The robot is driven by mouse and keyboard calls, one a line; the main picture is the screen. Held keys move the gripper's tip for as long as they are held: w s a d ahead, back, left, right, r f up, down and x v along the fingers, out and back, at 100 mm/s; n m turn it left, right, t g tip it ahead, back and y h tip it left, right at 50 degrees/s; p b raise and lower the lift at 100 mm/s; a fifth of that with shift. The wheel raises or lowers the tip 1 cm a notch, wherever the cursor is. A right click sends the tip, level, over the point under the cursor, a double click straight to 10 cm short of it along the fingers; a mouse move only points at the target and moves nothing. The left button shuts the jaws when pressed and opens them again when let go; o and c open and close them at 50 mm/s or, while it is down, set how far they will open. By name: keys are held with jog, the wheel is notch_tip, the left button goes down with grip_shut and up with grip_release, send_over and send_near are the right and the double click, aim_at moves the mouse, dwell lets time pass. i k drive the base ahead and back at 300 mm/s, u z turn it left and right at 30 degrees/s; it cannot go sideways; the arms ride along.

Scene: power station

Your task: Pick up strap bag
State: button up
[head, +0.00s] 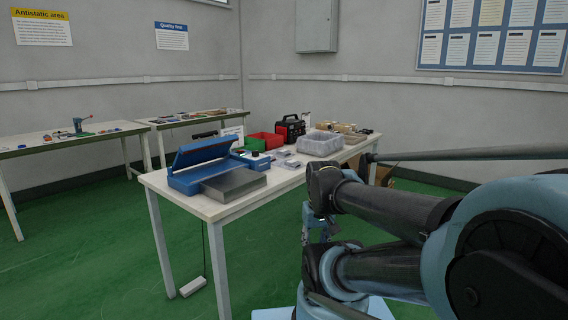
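I cannot clearly pick out a strap bag. Small pale, clear-looking packets (285,158) lie in the middle of the near table, too small to identify. A black and red case-like object (291,128) stands at the table's back edge.
A white block (192,287) lies on the floor. The green floor left of the table is clear.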

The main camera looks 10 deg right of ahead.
aim_at(282, 154)
jog(key=u, duration=0.1)
jog(key=k, duration=0.3)
jog(key=z, duration=0.65)
jog(key=i, duration=1.6)
jog(key=u, duration=0.5)
